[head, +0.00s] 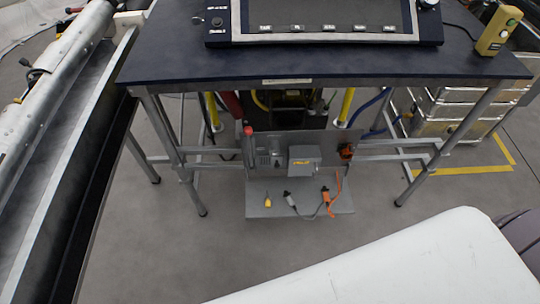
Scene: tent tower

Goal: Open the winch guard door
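Under the dark table (330,66) stands an upright grey panel (335,140) with a grey box (304,160) on its front. A red-topped cylinder (248,146) is at its left and an orange part (346,151) at its right. Dark machinery (290,100) shows above and behind the panel, partly hidden by the tabletop. I cannot tell which part is the winch guard door, or whether it is open or shut. Neither of my grippers is in view.
A low grey shelf (240,208) below the panel holds a yellow item, a grey connector and an orange one. Table legs flank it. A long silver tube (45,100) lies at left. Metal cases (450,110) stand at right.

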